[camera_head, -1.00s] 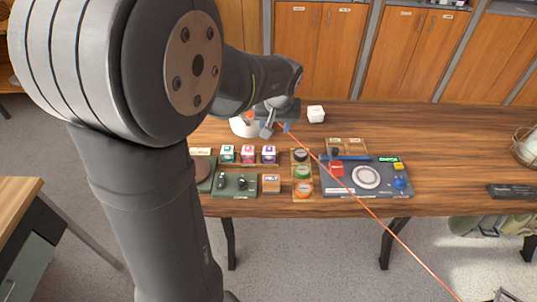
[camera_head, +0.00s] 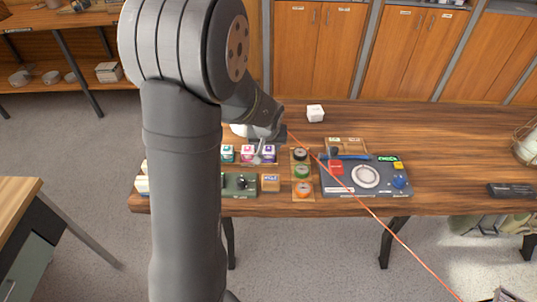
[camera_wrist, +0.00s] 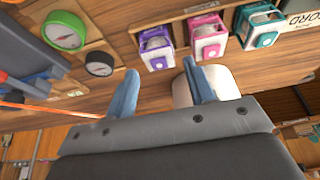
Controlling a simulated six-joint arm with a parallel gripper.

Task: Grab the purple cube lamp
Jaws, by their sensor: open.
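The purple cube lamp (camera_head: 269,153) stands at the right end of a row of three small cubes on a wooden strip, with a pink cube (camera_head: 247,154) beside it and a teal cube (camera_head: 227,153) at the left end. In the wrist view the purple cube lamp (camera_wrist: 155,46) shows just beyond the fingertips, roughly between them. My gripper (camera_wrist: 160,70) is open with nothing between its fingers. In the head view my gripper (camera_head: 262,156) is close to the purple lamp and partly overlaps it. I cannot tell whether it touches.
A rack with black, green and orange round items (camera_head: 302,172) stands right of the lamp. A grey panel (camera_head: 340,185) with a white ring lies farther right. A white rounded object (camera_wrist: 222,82) lies behind one finger. A white cube (camera_head: 315,113) stands at the back.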

